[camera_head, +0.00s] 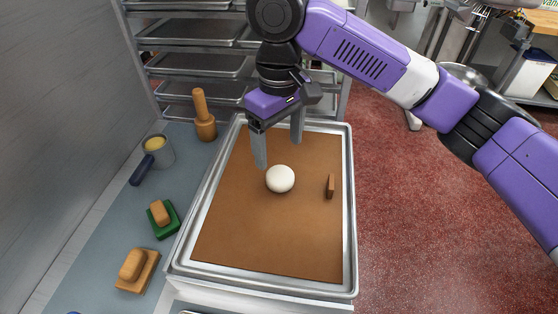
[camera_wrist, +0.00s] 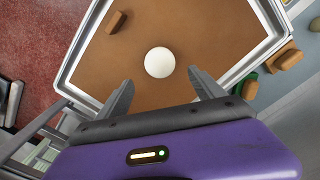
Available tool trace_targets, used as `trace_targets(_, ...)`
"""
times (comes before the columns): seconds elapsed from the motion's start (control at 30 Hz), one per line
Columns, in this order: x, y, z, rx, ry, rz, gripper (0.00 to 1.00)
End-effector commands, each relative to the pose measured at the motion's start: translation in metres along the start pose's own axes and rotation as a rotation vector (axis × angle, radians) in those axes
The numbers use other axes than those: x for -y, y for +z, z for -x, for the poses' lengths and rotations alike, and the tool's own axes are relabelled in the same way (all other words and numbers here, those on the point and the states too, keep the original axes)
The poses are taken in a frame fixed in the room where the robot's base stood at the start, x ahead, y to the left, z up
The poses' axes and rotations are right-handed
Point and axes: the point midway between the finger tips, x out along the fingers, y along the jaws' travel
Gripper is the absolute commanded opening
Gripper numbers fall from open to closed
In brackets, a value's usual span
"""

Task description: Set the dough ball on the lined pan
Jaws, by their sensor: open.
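The white dough ball (camera_head: 280,179) rests on the brown liner of the lined pan (camera_head: 350,240), a little above the middle of the pan. It also shows in the wrist view (camera_wrist: 159,62), beyond and between my fingertips. My gripper (camera_head: 278,150) hangs over the back half of the pan. Its two fingers are spread apart with nothing between them. In the wrist view my gripper (camera_wrist: 160,80) is open and empty, and the ball appears clear of both fingers. The pan rim (camera_wrist: 82,45) shows there too.
A small brown block (camera_head: 330,186) sits on the liner right of the ball. A tray rack (camera_head: 200,65) stands behind.

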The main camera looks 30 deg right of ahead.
Motion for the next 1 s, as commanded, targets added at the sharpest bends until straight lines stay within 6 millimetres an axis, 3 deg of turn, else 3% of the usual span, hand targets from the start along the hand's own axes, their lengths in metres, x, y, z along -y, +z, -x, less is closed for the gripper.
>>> trace_targets(0.1,-0.001,-0.001,0.019,-0.002,0.002,0.001,0.78)
trace_targets(0.3,0.000,0.000,0.034,0.000,0.000,0.001,0.78)
trace_targets(1.0,0.000,0.000,0.034,0.000,-0.001,0.001,0.78)
